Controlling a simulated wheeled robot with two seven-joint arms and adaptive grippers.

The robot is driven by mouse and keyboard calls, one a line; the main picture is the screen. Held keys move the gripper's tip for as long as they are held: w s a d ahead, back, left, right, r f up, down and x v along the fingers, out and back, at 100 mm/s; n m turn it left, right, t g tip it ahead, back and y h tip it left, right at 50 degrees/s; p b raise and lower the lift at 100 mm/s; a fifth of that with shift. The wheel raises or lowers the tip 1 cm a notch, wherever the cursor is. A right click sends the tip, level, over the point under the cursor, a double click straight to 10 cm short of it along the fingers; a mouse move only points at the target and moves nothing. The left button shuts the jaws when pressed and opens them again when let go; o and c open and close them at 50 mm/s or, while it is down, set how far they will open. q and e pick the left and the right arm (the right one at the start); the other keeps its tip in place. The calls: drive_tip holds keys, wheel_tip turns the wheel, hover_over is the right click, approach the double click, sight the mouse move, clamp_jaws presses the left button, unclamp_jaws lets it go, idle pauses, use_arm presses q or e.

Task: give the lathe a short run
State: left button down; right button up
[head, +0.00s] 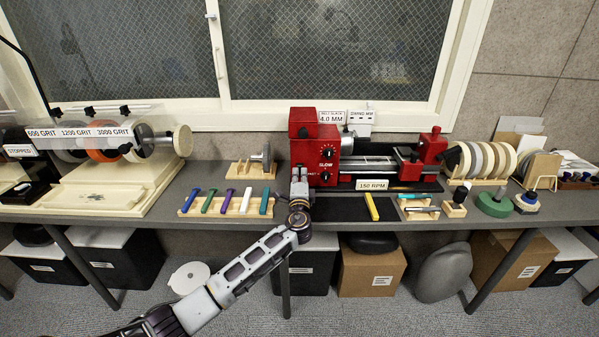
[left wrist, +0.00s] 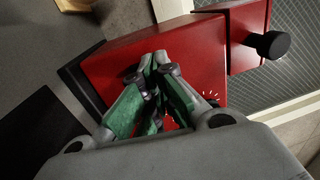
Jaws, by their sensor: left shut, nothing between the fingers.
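The red lathe (head: 303,124) stands on the grey bench below the window. Its headstock carries black knobs and the word SLOW, and a label on its bed reads 150 RPM. My left gripper (head: 299,175) is shut and empty, at the lower left of the headstock's front. In the left wrist view the shut fingers (left wrist: 158,62) point at the red housing (left wrist: 205,65) and hide part of its face. I cannot tell whether they touch it. A black knob (left wrist: 272,45) shows at the upper right there. My right gripper is not in view.
A wooden rack of coloured-handled tools (head: 228,206) lies left of my arm. A yellow tool (head: 371,207) lies in front of the lathe. The grit-wheel machine (head: 105,190) stands at left, a wheel rack (head: 480,160) at right.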

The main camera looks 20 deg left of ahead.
use_arm(q)
drive_tip(key=shift+b+x, duration=0.4)
drive_tip(key=shift+x, duration=0.55)
idle(0.6)
drive_tip(key=shift+s, duration=0.1)
drive_tip(key=r+v, duration=0.1)
drive_tip(key=v, duration=0.5)
drive_tip(key=shift+s+f+p, duration=0.4)
drive_tip(key=shift+f+p, duration=0.05)
drive_tip(key=shift+f, duration=0.1)
idle(0.5)
drive_tip(key=shift+d, duration=0.15)
idle(0.3)
